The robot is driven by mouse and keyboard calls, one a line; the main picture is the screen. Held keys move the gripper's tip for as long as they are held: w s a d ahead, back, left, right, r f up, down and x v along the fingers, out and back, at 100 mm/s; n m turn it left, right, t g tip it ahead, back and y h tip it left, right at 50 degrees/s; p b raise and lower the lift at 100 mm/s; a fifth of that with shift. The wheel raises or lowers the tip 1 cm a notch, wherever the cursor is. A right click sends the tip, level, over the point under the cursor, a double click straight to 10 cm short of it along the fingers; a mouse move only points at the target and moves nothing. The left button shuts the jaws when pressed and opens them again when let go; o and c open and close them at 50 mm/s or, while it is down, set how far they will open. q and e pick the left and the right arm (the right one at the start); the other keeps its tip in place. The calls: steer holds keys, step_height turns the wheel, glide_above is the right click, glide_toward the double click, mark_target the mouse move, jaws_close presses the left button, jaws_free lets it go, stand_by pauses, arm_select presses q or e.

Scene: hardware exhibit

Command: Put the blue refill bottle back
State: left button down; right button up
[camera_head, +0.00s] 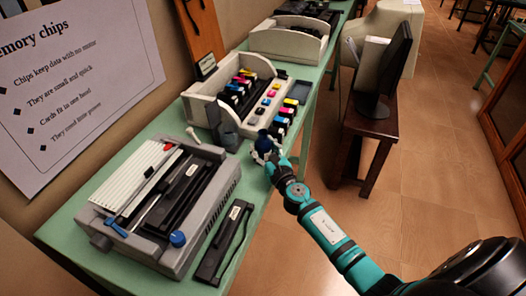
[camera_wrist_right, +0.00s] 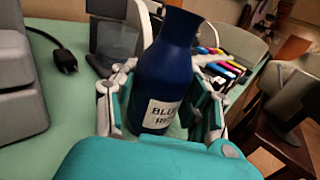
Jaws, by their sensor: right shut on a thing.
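The blue refill bottle (camera_wrist_right: 165,72) stands upright between the fingers of my right gripper (camera_wrist_right: 160,105), which is shut on it. Its white label with dark letters faces the wrist camera. In the head view the bottle (camera_head: 263,142) shows as a small dark blue shape at the green table's right edge, partly covered by my right gripper (camera_head: 267,157). I cannot tell whether its base touches the table. My left gripper is in neither view.
A white tray (camera_head: 197,110) of colored cartridges stands just behind the bottle. A grey printer-like machine (camera_head: 205,200) and a black bar (camera_head: 222,243) lie nearer on the green table (camera_head: 160,125). A monitor stands on a brown stool (camera_head: 372,125) to the right.

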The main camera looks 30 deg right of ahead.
steer(key=shift+r, duration=0.1)
steer(key=o, duration=1.2)
steer(key=shift+o, duration=0.2)
steer(key=shift+s, duration=0.2)
steer(key=s, duration=1.1)
steer(key=shift+s+a+b, duration=0.3)
steer(key=shift+s+a, duration=0.05)
